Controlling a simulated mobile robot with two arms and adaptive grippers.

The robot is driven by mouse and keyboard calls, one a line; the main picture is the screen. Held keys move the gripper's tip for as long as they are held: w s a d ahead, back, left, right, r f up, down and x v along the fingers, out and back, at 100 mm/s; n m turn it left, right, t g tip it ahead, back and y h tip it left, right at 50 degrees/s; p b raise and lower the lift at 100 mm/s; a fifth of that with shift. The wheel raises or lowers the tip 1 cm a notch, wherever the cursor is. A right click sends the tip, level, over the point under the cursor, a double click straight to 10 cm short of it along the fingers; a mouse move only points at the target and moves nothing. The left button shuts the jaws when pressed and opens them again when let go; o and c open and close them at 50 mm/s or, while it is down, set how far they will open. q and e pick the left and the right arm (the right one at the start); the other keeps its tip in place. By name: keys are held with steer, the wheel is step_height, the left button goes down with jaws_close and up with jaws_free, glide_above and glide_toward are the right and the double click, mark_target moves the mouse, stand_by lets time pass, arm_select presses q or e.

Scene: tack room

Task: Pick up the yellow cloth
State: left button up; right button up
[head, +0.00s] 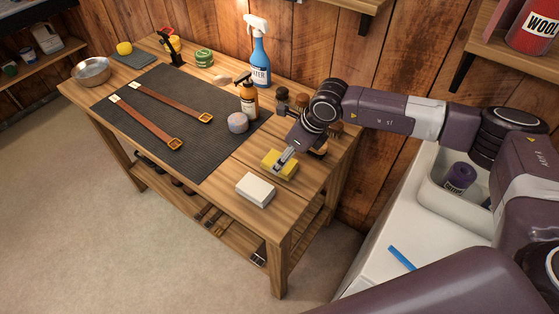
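The yellow cloth (269,163) looks like a small folded block near the right end of the wooden table, just behind a white block (256,190). My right gripper (282,161) reaches down to it from the upper right, and its pale fingers overlap the cloth's right part. I cannot tell whether the fingers are closed on the cloth or only touching or just above it. The cloth appears to be at the tabletop. My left gripper is not in view.
A blue spray bottle (260,65) stands behind. A white sink (400,215) is at right.

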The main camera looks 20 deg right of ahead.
steer(key=x, duration=0.2)
steer(key=shift+w+f+p, duration=0.2)
steer(key=shift+f+p, duration=0.05)
steer(key=shift+p, duration=0.15)
steer(key=shift+w+a+f, duration=0.15)
steer(key=shift+a+f, duration=0.05)
steer(key=shift+f, duration=0.55)
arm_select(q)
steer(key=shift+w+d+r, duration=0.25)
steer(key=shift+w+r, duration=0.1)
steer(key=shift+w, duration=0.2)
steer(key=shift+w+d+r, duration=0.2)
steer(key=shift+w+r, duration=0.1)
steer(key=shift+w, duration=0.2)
arm_select(e)
steer(key=shift+f, duration=0.1)
arm_select(q)
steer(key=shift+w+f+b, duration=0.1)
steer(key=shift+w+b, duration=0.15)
steer(key=shift+b, duration=0.05)
arm_select(e)
steer(key=shift+c, duration=0.2)
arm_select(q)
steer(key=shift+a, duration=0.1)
arm_select(e)
steer(key=c, duration=1.1)
